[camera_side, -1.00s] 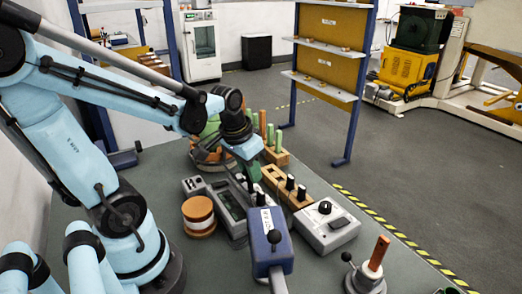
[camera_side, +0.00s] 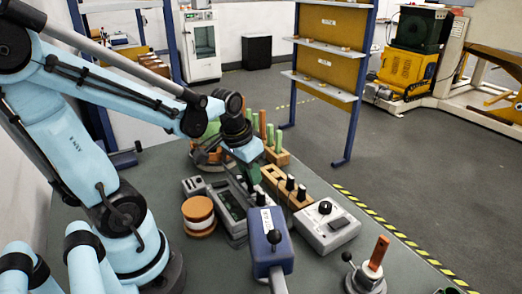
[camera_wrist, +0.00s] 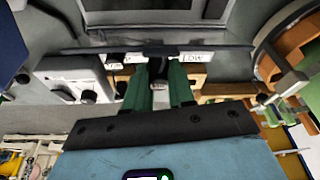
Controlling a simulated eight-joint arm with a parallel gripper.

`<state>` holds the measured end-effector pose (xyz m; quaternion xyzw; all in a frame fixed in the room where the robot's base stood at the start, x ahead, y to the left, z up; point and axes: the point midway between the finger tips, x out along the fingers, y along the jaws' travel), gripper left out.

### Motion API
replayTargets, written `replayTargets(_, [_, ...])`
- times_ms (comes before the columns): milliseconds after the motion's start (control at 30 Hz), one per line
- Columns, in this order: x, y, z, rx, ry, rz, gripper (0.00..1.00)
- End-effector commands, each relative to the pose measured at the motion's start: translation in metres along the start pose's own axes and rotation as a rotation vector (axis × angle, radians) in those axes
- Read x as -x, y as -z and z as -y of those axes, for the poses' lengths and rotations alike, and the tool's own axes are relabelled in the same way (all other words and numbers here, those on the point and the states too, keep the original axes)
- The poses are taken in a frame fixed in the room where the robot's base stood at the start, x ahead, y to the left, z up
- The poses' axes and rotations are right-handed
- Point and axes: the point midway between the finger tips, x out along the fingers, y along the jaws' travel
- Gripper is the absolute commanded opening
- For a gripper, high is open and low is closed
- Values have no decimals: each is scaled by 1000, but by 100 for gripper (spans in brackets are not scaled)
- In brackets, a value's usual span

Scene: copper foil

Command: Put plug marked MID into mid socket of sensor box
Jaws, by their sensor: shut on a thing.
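My gripper (camera_side: 254,179) has green fingers and points down over the bench. In the wrist view, my gripper (camera_wrist: 160,86) is shut on a small dark plug (camera_wrist: 157,68), mostly hidden between the fingers. A white LOW label (camera_wrist: 192,57) shows just right of the plug. A second label (camera_wrist: 119,58) on the left is partly covered, and I cannot read the held plug's mark. A grey box with a dark window (camera_side: 229,202) lies left of my gripper, possibly the sensor box. I cannot make out its sockets or whether the plug touches anything.
A wooden block with black plugs (camera_side: 279,187) stands just right of my gripper. A blue box with a black ball knob (camera_side: 270,250) is in front. A grey knob box (camera_side: 328,232) is to the right. A copper-and-white spool (camera_side: 198,216) stands left. Green-handled tools (camera_side: 279,139) stand behind.

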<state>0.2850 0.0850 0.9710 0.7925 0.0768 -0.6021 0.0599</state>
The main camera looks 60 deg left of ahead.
Motion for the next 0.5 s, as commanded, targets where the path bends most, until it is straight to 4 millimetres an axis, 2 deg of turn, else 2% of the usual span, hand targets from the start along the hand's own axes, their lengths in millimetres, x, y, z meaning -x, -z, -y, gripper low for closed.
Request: replayTargets(500, [-9, -2, 0, 0, 0, 0, 0])
